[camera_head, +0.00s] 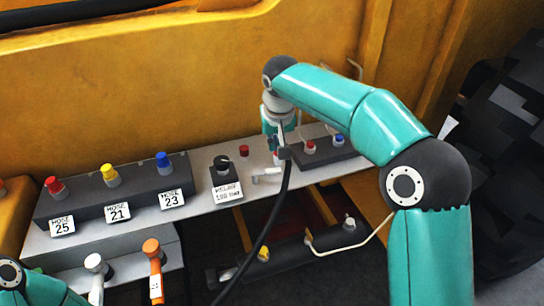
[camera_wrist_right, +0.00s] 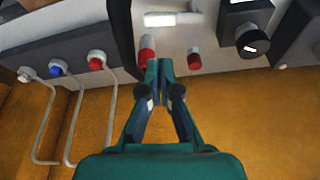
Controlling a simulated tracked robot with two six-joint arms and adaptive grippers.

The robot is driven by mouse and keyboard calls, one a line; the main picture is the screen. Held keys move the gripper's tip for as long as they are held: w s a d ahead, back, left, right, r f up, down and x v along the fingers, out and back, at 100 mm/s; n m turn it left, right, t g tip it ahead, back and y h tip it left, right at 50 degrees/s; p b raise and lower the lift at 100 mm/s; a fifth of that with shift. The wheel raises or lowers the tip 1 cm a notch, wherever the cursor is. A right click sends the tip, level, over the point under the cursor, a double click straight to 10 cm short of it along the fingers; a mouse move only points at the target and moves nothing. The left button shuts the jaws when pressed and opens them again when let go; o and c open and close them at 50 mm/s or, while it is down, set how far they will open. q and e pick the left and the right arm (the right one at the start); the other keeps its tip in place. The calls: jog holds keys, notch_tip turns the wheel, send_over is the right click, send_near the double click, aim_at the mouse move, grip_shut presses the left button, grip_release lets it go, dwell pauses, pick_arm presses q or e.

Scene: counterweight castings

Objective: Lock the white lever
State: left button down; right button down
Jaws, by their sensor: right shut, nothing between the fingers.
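A white lever (camera_head: 95,268) with a round white top stands at the lower left in the head view, beside an orange lever (camera_head: 153,262) with a label. A small white handle (camera_head: 267,176) lies on the grey panel below my right gripper; it also shows in the right wrist view (camera_wrist_right: 172,18). My right gripper (camera_wrist_right: 158,68) is shut and empty. Its fingertips are close to a red and white fitting (camera_wrist_right: 147,50); I cannot tell whether they touch. In the head view the fingertips are partly hidden by a black hose. My left gripper is not in view.
Red, yellow and blue capped fittings (camera_head: 109,174) stand on a labelled dark block at left. A black hose (camera_head: 270,215) hangs across the panel's front edge. A black knob (camera_wrist_right: 252,42) and a red button (camera_wrist_right: 195,60) are near the right gripper. The yellow wall rises behind.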

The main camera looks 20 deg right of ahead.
aim_at(266, 172)
jog(key=shift+d+f, duration=0.1)
jog(key=shift+d, duration=0.05)
jog(key=x, duration=0.9)
jog(key=shift+w+f+p, duration=0.1)
jog(key=shift+f+p, duration=0.3)
jog(key=shift+d, duration=0.15)
